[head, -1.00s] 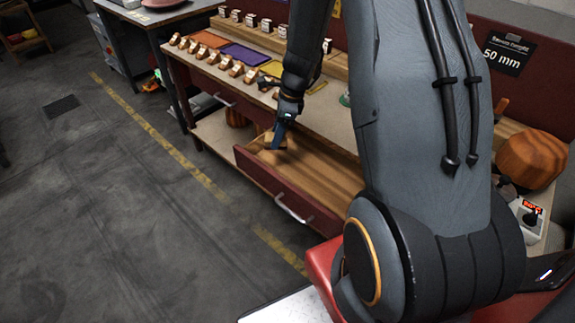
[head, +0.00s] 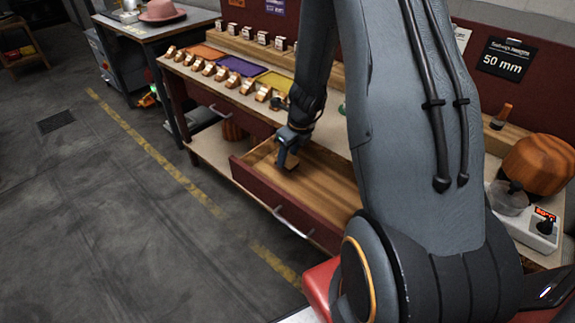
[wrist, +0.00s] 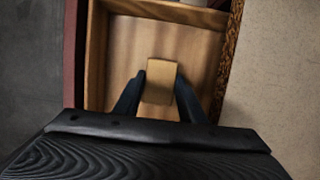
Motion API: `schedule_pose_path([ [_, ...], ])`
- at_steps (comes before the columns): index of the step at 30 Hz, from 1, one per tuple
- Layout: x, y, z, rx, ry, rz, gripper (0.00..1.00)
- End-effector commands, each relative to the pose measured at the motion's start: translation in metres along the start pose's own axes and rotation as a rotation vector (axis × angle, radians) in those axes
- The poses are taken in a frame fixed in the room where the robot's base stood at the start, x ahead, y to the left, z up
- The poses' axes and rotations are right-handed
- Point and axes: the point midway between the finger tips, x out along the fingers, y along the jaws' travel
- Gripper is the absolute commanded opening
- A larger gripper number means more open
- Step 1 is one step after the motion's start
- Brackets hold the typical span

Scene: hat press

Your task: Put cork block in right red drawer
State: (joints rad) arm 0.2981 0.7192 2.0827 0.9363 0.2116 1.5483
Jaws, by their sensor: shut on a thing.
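The cork block (wrist: 160,81) is a small tan block between the two fingers of my gripper (wrist: 160,92) in the wrist view. My gripper is shut on it. In the head view my gripper (head: 286,164) reaches down over the left part of the open red drawer (head: 310,228), with the block (head: 289,166) partly hidden by the fingers. The drawer's wooden floor (head: 325,190) is bare where it shows. In the wrist view the drawer walls (wrist: 97,55) stand around the block. I cannot tell whether the block touches the floor.
A row of wooden pieces (head: 222,73) and coloured trays (head: 242,65) lie on the bench top above. A closed drawer with a handle (head: 218,111) is to the left. A wooden hat form (head: 540,165) stands at right. The floor (head: 110,220) in front is clear.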

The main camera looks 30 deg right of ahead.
Motion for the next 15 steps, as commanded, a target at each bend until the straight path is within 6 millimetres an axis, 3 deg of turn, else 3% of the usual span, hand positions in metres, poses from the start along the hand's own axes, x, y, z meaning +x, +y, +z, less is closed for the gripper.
schedule_pose_path([
  [6, 0.029, 0.000, -0.008, 0.001, 0.002, 0.002, 0.12],
  [15, 0.030, 0.000, -0.009, -0.001, 0.001, 0.001, 0.12],
])
